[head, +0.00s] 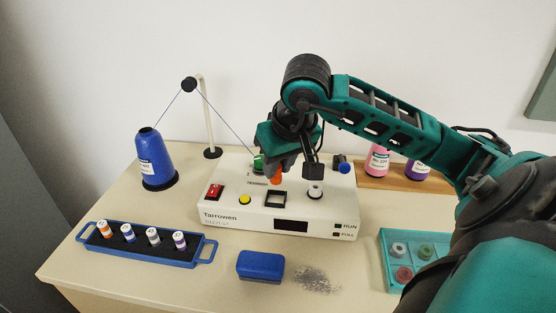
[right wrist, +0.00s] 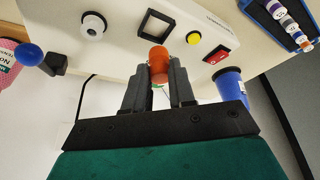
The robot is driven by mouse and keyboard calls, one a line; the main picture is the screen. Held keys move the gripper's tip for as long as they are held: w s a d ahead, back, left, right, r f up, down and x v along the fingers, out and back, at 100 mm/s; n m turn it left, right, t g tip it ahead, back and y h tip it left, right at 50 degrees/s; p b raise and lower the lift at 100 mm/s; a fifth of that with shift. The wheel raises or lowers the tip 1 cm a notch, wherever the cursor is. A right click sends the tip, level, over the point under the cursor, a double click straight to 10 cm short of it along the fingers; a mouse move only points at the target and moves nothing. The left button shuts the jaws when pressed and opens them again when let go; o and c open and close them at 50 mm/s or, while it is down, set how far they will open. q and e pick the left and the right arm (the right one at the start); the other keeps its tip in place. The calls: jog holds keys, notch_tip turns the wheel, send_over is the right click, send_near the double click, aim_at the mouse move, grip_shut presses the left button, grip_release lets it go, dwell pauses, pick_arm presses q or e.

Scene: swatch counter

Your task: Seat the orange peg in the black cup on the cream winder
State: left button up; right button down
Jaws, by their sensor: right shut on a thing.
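The cream winder (head: 228,215) stands in the middle of the counter. On its top is a square black-rimmed opening (head: 275,206), the most cup-like black part I see; it shows empty in the right wrist view (right wrist: 141,26). My right gripper (right wrist: 158,80) is shut on the orange peg (right wrist: 158,58). In the head view the peg (head: 277,176) shows below the fingers, behind the black opening and apart from it in the picture. I cannot tell the peg's height above the winder. My left gripper is not in view.
The winder also carries a red switch (head: 215,191), yellow button (head: 245,200), white spool (head: 315,190) and blue knob (head: 344,168). A blue thread cone (head: 154,160), blue tray of spools (head: 150,257), blue block (head: 261,265) and teal box (head: 388,262) stand around it.

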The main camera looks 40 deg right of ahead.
aim_at(279, 182)
jog(key=shift+f+b, duration=0.65)
jog(key=shift+f, duration=0.45)
jog(key=shift+f+b, duration=0.35)
jog(key=shift+f, duration=0.25)
jog(key=shift+f+b, duration=0.85)
jog(key=shift+b, duration=0.1)
jog(key=c, duration=0.9)
grip_release()
jog(key=shift+o, duration=0.2)
jog(key=p+v, duration=0.2)
jog(key=v, duration=1.1)
